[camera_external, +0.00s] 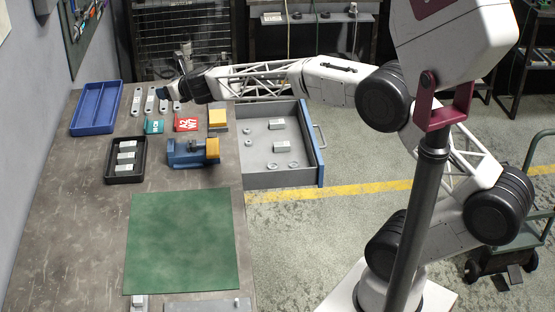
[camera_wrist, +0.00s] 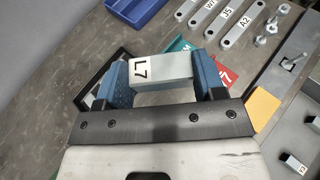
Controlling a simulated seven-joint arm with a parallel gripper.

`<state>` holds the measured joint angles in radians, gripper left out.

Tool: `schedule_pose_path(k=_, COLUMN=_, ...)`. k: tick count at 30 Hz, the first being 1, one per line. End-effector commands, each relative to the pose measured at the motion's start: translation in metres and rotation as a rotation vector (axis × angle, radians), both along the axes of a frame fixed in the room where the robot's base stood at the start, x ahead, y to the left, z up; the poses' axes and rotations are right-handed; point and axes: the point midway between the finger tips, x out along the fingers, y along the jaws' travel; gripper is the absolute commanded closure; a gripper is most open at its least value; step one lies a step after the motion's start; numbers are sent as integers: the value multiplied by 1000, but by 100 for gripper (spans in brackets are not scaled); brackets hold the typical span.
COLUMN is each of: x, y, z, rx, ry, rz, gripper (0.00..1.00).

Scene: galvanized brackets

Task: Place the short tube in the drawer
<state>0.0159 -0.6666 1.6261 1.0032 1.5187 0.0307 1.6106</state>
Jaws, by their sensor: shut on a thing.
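My gripper (camera_external: 173,91) is over the far end of the workbench, above the row of flat metal plates. In the wrist view my gripper (camera_wrist: 162,80) has its blue fingers shut on a short grey metal piece labelled L7, which looks like the short tube (camera_wrist: 174,70). The tube lies crosswise between the fingers; in the external view I cannot make it out clearly. The grey drawer (camera_external: 284,179) with a blue front stands open at the bench's right side, to the right of my gripper. Several small metal parts lie inside it.
A blue tray (camera_external: 84,128), a black tray (camera_external: 110,178) with metal blocks, teal (camera_external: 154,127) and red (camera_external: 186,125) items, a yellow block (camera_external: 218,118) and a blue vise (camera_external: 185,157) crowd the bench. A green mat (camera_external: 182,243) lies empty nearer the camera. The drawer has bare floor between its parts.

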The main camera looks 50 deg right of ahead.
Motion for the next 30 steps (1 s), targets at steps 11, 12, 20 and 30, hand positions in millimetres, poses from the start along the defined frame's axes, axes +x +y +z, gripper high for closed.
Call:
schedule_pose_path(k=11, x=5, y=-47, z=-20, rx=1, ry=0, rz=87, gripper=65)
schedule_pose_path(k=12, x=6, y=-53, z=-22, rx=1, ry=0, rz=101, gripper=65)
schedule_pose_path(k=20, x=5, y=-98, z=-43, rx=0, ry=1, rz=196, gripper=65)
schedule_pose_path(k=30, x=0, y=-146, z=-64, rx=1, ry=0, rz=307, gripper=65)
